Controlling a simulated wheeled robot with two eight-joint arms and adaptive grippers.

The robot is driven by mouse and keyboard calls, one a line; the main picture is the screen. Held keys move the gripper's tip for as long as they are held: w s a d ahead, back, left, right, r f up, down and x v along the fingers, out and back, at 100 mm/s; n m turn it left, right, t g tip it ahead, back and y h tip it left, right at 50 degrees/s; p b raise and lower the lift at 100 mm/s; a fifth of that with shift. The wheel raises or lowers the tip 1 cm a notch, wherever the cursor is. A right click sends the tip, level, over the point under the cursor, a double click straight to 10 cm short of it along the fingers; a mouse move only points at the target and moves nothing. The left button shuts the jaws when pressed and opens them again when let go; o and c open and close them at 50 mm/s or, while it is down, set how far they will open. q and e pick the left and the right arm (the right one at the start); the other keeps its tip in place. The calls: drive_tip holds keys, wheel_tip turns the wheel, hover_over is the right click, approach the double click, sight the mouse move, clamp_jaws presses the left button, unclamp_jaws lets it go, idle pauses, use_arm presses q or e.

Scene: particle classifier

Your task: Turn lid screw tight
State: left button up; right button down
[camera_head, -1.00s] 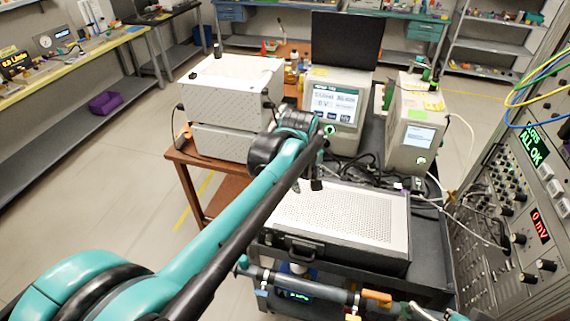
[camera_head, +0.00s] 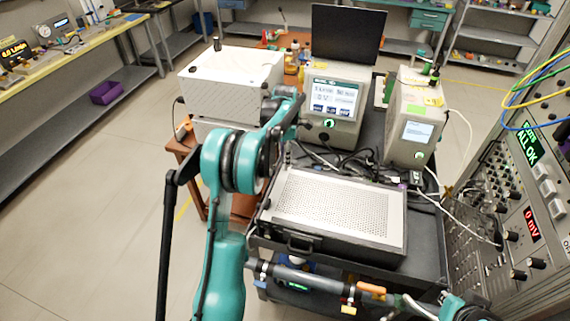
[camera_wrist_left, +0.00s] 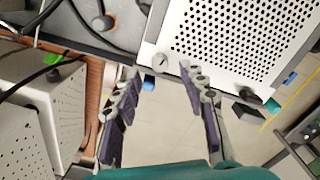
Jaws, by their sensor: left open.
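The perforated white lid (camera_head: 325,202) covers a dark box on the cart. In the left wrist view the lid (camera_wrist_left: 175,28) fills the upper right, and a small round screw-like head (camera_wrist_left: 164,59) sits near its corner. My left gripper (camera_wrist_left: 160,78) is open and empty. Its fingertips are close to that corner in the picture, with the screw head between and just beyond them; I cannot tell the height gap. My right gripper is not visible.
A white instrument box (camera_head: 230,85) stands left of the touchscreen instrument (camera_head: 333,100). A smaller screen instrument (camera_head: 410,125) is at right. Cables lie behind the lid. A control rack (camera_head: 500,200) bounds the right side. Floor is clear at left.

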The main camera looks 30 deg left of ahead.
use_arm(q)
drive_tip(key=shift+f+b, duration=0.3)
drive_tip(key=shift+f, duration=1.7)
clamp_jaws()
